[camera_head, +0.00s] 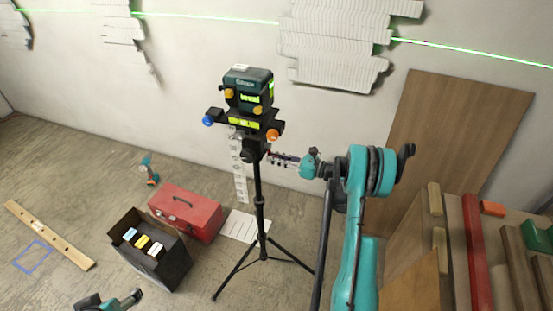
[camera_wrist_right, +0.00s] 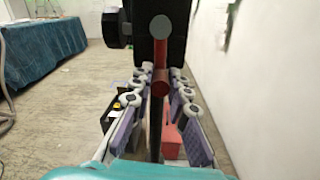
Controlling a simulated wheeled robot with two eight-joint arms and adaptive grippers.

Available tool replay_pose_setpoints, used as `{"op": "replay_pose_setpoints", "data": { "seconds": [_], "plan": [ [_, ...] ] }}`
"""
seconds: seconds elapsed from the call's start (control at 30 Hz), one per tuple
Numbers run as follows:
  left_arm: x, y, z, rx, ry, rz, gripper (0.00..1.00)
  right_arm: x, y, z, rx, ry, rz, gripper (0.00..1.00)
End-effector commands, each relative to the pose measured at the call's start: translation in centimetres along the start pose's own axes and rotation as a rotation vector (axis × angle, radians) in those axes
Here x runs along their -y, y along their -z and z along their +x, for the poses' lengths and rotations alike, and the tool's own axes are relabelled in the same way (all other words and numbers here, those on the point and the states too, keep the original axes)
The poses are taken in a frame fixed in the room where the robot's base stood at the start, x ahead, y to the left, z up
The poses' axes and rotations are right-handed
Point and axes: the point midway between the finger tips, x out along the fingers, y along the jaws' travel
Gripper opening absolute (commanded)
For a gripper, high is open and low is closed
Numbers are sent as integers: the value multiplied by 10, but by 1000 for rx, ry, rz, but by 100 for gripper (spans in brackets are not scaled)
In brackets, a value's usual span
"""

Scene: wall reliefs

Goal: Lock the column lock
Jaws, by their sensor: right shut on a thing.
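A black tripod (camera_head: 259,203) stands on the floor with a dark green laser level (camera_head: 248,90) on its head. The column lock is a dark red knob (camera_wrist_right: 160,88) on the column just below the head; in the head view it is too small to make out. My right gripper (camera_head: 281,160) reaches in from the right, level, at the upper column. In the wrist view its fingers (camera_wrist_right: 160,92) lie on both sides of the red knob and are shut on it. The knob's exact turn cannot be told. Only a piece of my left arm shows at the bottom left.
A red toolbox (camera_head: 186,211) and a black open box (camera_head: 150,250) stand left of the tripod. A paper sheet (camera_head: 241,226) lies by its legs. A wooden board (camera_head: 455,140) leans on the wall at right. A blue-covered table (camera_wrist_right: 45,52) shows in the wrist view.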

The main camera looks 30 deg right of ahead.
Motion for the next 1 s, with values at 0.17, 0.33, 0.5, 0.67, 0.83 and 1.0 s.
{"op": "replay_pose_setpoints", "data": {
  "seconds": [0.17,0.33,0.5,0.67,0.83,1.0],
  "plan": [
    [0,-1,2,0,0,0,68,-3,0,0,0,-2,42,0],
    [0,-1,1,0,0,0,68,-3,0,0,0,-2,40,0],
    [0,-1,1,0,0,0,68,-3,0,0,0,-2,40,38],
    [0,-1,1,0,0,0,68,-3,0,0,0,-1,39,38],
    [0,-1,1,0,0,0,68,-2,0,-7,0,2,39,38],
    [0,-1,1,0,0,0,68,-1,0,-36,1,3,39,38]
  ]
}}
